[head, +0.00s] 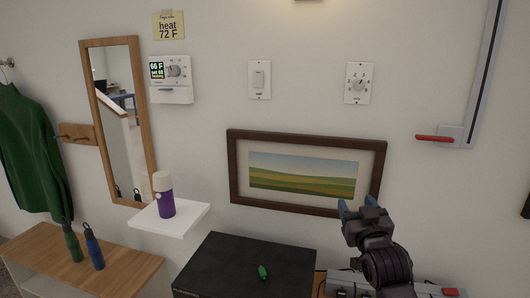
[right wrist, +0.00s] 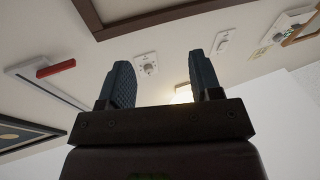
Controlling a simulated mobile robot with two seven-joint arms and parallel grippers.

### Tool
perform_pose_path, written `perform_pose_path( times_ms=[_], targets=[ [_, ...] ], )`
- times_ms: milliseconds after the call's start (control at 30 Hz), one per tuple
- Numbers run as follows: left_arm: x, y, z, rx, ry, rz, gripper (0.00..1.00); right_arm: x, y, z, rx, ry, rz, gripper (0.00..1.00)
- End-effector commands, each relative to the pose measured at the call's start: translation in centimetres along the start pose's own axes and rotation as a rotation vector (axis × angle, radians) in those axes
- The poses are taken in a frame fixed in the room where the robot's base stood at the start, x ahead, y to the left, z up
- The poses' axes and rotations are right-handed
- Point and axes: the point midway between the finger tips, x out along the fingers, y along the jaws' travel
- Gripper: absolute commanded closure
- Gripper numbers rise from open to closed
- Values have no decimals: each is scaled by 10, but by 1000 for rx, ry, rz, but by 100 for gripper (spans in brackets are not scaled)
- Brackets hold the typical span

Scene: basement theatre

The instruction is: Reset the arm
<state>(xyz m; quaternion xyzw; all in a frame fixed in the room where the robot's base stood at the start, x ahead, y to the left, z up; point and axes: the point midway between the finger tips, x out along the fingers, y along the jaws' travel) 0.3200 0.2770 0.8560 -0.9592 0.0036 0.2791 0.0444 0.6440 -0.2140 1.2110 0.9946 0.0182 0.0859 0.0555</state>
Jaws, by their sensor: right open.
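My right gripper (head: 361,206) shows in the head view at the lower right, in front of the lower right corner of the framed landscape picture (head: 300,176). Its blue fingertips point up and toward the wall. In the right wrist view the two fingers of my right gripper (right wrist: 156,84) stand wide apart with nothing between them. My left gripper is in neither view.
A thermostat (head: 172,70), a switch (head: 259,79), a dial (head: 359,83) and a red lever (head: 435,138) are on the wall. A purple bottle (head: 166,200) stands on a white shelf (head: 187,221). A black box (head: 225,265) bears a small green item (head: 263,272). A mirror (head: 139,130) hangs left.

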Motion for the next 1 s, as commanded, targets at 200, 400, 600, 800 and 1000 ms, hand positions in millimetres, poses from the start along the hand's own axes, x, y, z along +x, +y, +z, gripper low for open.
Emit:
perform_pose_path(
  times_ms=[200, 400, 600, 800, 1000],
  targets=[
    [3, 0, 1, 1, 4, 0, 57, -73, 2, 97, 1, -139, -27, 42],
    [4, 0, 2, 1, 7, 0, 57, -151, 3, 174, 16, -289, -39, 42],
    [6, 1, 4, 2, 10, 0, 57, -242, 5, 241, 24, -470, -40, 42],
    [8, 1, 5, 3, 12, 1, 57, -329, 8, 288, 25, -634, -30, 42],
    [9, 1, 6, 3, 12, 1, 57, -374, 13, 306, 27, -715, -15, 42]
  ],
)
